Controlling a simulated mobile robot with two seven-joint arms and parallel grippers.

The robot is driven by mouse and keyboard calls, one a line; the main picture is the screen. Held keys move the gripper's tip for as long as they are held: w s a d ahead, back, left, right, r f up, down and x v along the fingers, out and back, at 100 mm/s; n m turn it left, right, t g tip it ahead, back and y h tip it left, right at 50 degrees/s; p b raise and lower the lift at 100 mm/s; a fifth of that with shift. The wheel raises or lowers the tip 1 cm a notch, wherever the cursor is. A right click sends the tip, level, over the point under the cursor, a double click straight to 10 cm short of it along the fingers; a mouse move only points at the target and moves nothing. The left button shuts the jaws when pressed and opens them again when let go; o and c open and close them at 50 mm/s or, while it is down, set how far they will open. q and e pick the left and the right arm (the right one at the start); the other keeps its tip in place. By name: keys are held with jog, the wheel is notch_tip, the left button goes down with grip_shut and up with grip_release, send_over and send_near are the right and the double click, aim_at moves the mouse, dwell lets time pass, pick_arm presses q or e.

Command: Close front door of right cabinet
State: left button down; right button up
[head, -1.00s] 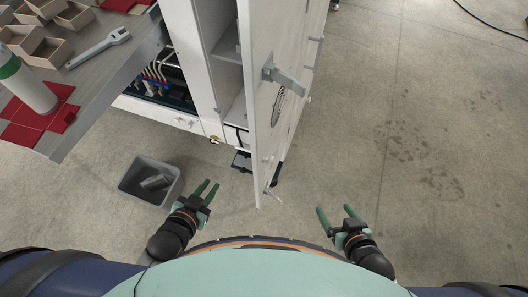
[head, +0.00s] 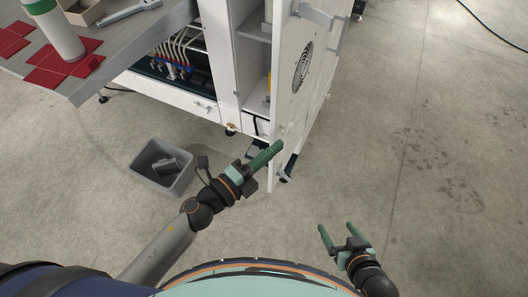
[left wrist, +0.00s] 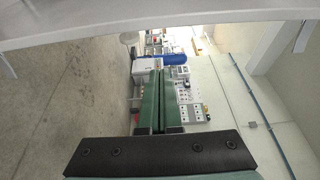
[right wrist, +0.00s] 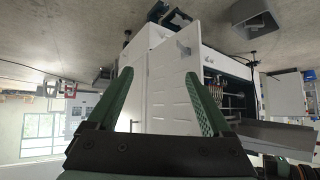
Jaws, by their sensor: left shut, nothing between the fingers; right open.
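My right gripper (head: 336,232) is open and empty, low and to the right of the door. White cabinet panels (right wrist: 170,95) show beyond its fingers in the right wrist view.
A grey bin (head: 163,167) stands on the floor left of my left gripper. A grey table (head: 120,50) with a bottle (head: 55,30) and red flat pieces (head: 75,65) is at the upper left. The floor right of the door is clear.

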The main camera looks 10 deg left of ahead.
aim_at(275, 129)
pick_arm(q)
jog(key=w, duration=0.6)
pick_arm(e)
jog(key=shift+s+d+f, duration=0.3)
jog(key=shift+s+f, duration=0.15)
jog(key=shift+s, duration=0.25)
jog(key=shift+w+r, duration=0.1)
